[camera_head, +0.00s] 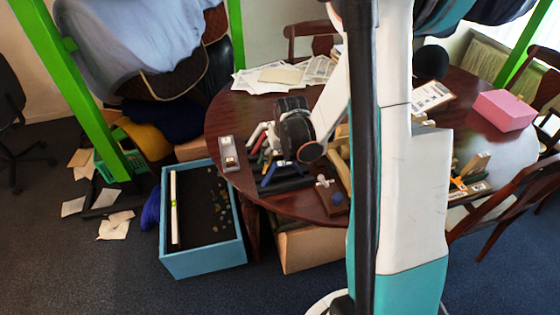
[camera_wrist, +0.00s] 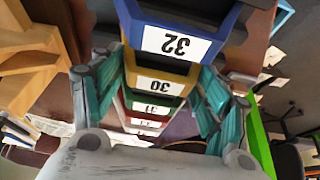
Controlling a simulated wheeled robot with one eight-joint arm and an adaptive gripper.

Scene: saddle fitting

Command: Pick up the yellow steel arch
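The yellow steel arch (camera_wrist: 191,80), with a white label reading 30, sits in a row of coloured arches in the wrist view. A blue arch (camera_wrist: 196,17) labelled 32 is nearer the top, and green and red ones are below. My gripper (camera_wrist: 152,85) is open, with teal fingers on either side of the row; I cannot tell whether they touch anything. In the head view my gripper (camera_head: 296,133) is dark and low over the round table, beside the row of coloured pieces (camera_head: 268,172). The yellow arch is not clearly visible there.
The round table (camera_head: 225,115) also holds papers (camera_head: 285,75), a small grey block (camera_head: 229,154), wooden parts and a pink box (camera_head: 503,110). A blue crate (camera_head: 205,262) stands on the floor at left. Chairs and green posts surround the table.

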